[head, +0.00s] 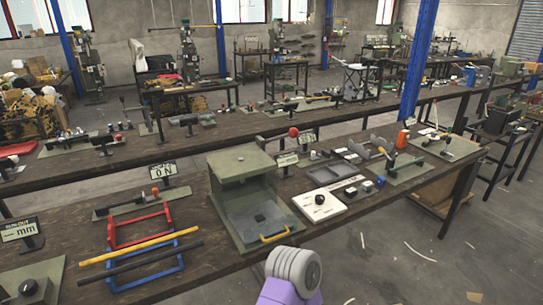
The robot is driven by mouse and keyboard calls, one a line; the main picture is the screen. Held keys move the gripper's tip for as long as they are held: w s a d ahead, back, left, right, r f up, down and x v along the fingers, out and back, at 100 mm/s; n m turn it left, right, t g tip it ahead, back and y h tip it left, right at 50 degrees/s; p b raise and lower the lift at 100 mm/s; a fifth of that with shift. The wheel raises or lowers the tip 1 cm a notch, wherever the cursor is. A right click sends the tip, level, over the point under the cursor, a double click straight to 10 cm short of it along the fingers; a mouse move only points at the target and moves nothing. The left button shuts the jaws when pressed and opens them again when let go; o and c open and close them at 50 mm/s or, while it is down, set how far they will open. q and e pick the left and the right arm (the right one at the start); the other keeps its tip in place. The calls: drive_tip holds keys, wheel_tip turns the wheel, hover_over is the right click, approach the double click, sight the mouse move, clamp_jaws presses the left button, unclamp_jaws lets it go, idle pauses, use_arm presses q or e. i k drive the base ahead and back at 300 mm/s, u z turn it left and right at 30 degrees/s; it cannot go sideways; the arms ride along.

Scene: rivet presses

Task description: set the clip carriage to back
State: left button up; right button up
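I cannot tell for certain which part is the clip carriage; the parts are small at this distance. One candidate is a small slide-like fixture (130,203) on a green plate at the left of the near bench, behind the coloured bars. Another is a lever fixture (398,167) on a green plate towards the bench's right end. A purple and grey part of my own arm shows at the bottom centre, in front of the bench edge. No fingertips of either gripper show.
The near bench (205,258) carries a green press-like box (243,165) with a yellow handle, a white panel with a black knob (319,199), and red, blue, yellow and black bars (140,247). Signs read "ON" (158,171) and "mm" (22,230). Floor (400,260) at right is mostly clear.

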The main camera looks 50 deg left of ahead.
sight(314, 158)
drive_tip(key=u, duration=0.8)
drive_tip(key=k, duration=0.5)
drive_tip(key=z, duration=1.1)
drive_tip(key=i, duration=2.15)
drive_tip(key=u, duration=1.1)
